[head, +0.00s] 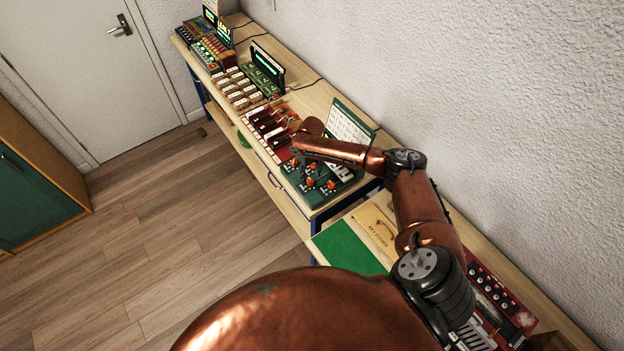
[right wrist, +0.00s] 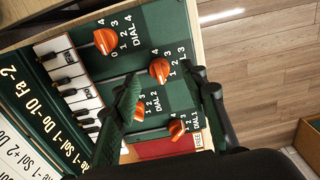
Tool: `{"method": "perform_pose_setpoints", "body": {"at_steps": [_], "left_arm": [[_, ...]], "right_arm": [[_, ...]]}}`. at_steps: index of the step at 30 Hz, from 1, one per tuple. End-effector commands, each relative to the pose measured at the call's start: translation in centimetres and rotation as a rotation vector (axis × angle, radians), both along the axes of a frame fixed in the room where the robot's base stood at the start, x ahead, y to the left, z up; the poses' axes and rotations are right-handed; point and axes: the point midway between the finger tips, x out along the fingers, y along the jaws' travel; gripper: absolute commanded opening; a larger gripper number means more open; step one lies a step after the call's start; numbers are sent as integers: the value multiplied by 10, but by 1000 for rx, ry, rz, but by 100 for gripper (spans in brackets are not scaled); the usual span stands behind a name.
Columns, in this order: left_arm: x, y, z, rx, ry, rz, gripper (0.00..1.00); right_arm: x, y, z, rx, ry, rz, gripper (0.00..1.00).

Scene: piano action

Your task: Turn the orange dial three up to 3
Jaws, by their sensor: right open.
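The green dial panel (head: 345,180) lies on the bench and carries several orange dials with white number scales. In the right wrist view, one orange dial (right wrist: 160,70) sits between my fingertips; its position fits dial three, but its name label is not readable and its pointer setting cannot be told. Dial four (right wrist: 105,40) is at upper left. Another orange dial (right wrist: 140,114) is partly hidden behind a finger, and dial one (right wrist: 177,129) is lower down. My right gripper (right wrist: 166,78) is open around the middle dial; contact cannot be told. My left gripper is not in view.
A small piano keyboard (right wrist: 75,80) and a green note board (right wrist: 35,115) adjoin the dials. Red-framed piano keys (head: 268,128) and blocks (head: 238,90) stand farther along the bench. A green mat (head: 348,246) lies nearer. The wooden floor is clear at left.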

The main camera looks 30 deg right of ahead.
Motion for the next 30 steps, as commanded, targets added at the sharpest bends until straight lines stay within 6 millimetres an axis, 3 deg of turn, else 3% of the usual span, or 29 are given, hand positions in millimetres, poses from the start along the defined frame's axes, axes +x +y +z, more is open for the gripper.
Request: {"method": "perform_pose_setpoints", "body": {"at_steps": [1,3,5,9,12,18,24,30], "left_arm": [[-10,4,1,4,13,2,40],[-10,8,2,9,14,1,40],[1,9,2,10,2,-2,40],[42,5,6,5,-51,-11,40],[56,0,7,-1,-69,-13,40],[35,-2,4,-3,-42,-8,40],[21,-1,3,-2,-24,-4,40],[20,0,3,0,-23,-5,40]], "right_arm": [[1,2,-9,-1,3,0,40],[2,2,-19,-1,4,0,40],[2,2,-26,0,3,0,40],[1,1,-35,-1,3,1,40],[2,1,-37,-1,2,0,40],[2,1,-37,-1,2,0,39],[1,1,-37,-1,2,0,26],[1,1,-37,-1,2,0,12]]}}
